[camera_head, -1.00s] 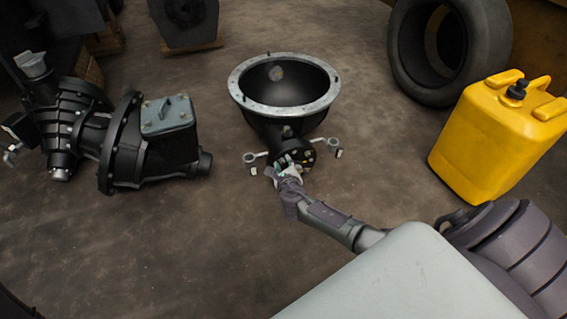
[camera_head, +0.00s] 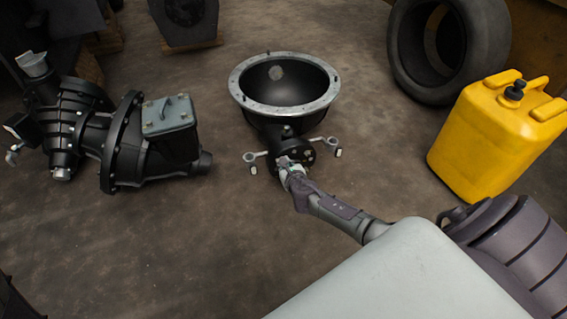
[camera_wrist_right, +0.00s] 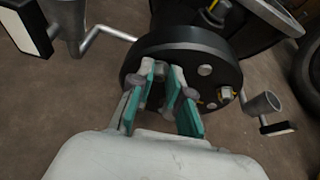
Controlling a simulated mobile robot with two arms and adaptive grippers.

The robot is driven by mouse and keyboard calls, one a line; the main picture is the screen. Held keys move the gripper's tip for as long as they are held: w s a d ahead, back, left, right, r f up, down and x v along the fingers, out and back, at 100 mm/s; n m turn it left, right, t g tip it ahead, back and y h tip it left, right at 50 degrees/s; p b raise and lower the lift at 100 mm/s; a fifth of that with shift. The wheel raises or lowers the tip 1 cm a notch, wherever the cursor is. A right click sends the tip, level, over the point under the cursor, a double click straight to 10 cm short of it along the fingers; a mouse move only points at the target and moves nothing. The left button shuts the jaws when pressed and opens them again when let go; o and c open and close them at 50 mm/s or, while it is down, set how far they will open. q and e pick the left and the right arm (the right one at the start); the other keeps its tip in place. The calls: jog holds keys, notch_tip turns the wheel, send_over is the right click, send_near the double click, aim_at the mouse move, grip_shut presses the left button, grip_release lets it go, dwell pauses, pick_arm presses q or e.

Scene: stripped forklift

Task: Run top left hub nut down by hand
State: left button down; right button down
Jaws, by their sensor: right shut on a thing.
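The black round hub face (camera_head: 304,154) sits at the near end of the housing, below its wide bowl. In the right wrist view the hub face (camera_wrist_right: 215,62) fills the middle, with round holes and a nut (camera_wrist_right: 225,93) at its right. My right gripper (camera_wrist_right: 163,78), with green-backed fingers, is at the left part of the face and shut on what looks like the top left hub nut, mostly hidden between the fingers. In the head view the right gripper (camera_head: 286,166) covers the hub's left side. My left gripper is in neither view.
Cranked arms with round cups stick out left (camera_head: 252,160) and right (camera_head: 333,145) of the hub. A dark gearbox (camera_head: 130,150) lies at left. A yellow canister (camera_head: 490,140) and a tyre (camera_head: 405,50) stand at right. The floor in front of the hub is open.

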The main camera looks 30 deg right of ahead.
jog(key=c, duration=1.3)
grip_release()
jog(key=shift+a, duration=0.15)
jog(key=shift+o, duration=0.2)
